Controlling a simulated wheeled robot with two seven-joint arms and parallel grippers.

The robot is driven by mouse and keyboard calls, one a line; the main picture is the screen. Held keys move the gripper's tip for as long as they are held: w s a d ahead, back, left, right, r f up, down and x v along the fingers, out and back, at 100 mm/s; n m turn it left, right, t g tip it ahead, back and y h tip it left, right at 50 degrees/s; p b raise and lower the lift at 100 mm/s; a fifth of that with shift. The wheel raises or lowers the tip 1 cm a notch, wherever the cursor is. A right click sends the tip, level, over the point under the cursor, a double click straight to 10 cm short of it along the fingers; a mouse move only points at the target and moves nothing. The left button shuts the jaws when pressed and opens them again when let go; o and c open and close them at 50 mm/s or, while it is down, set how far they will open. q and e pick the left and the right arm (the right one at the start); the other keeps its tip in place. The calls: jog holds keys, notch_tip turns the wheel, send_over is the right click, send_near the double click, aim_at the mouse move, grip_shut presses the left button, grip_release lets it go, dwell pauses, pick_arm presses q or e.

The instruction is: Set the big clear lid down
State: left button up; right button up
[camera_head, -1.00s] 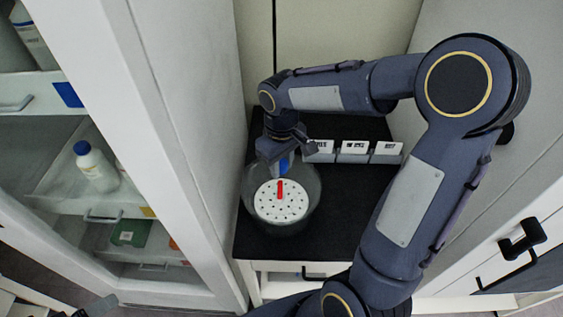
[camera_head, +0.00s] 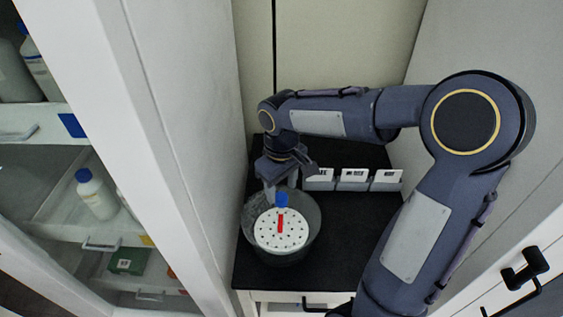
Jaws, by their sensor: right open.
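The big clear lid (camera_head: 313,218) is a see-through round cover on the black counter top (camera_head: 345,235). A blue knob (camera_head: 282,199) shows at its top. Through it I see a white disc with many small holes (camera_head: 297,238) and a red upright piece (camera_head: 281,222). My right gripper (camera_head: 281,188) comes from behind, just above and behind the blue knob. Its fingers are open and apart, and the knob shows clear of them. The lid's lower rim is hard to make out. My left gripper is not in view.
Several small grey boxes with white labels (camera_head: 353,178) stand in a row at the counter's back right. A white wall panel (camera_head: 190,120) borders the left side, with shelves of bottles (camera_head: 96,194) beyond. The counter's front right is bare.

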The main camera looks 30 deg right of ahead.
notch_tip(320, 180, up, 10)
jog(key=f, duration=0.1)
jog(key=s+a+f+m+t+y, duration=0.2)
jog(key=s, duration=0.6)
jog(key=s+a+f+m+t+y, duration=0.1)
jog(key=s+a+f+m+t, duration=0.1)
jog(key=s, duration=0.7)
jog(key=shift+f+t+y, duration=0.4)
jog(key=shift+f+t, duration=0.3)
jog(key=shift+t, duration=0.1)
jog(key=shift+a, duration=0.1)
jog(key=shift+c, duration=0.2)
